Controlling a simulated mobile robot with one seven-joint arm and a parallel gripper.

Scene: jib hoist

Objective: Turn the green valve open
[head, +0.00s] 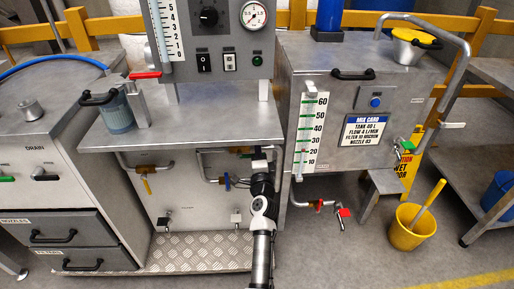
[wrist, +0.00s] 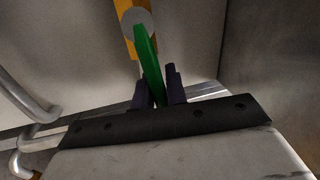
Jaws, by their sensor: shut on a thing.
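The green valve lever (wrist: 151,68) shows in the wrist view. It is a long flat green handle on a grey round hub (wrist: 136,19) over a yellow-brass valve body (wrist: 124,8). My gripper (wrist: 158,92) has its two dark fingers on either side of the lever's near end and is shut on it. In the head view my arm (head: 262,205) reaches up to the pipework under the middle bench. There my own wrist hides the green lever and the fingertips.
Left of my wrist a pipe carries a blue-handled valve (head: 227,183). A yellow-handled valve (head: 147,187) is further left. To the right are a red-handled tap (head: 344,213), a steel step (head: 383,190) and a yellow bucket (head: 412,230).

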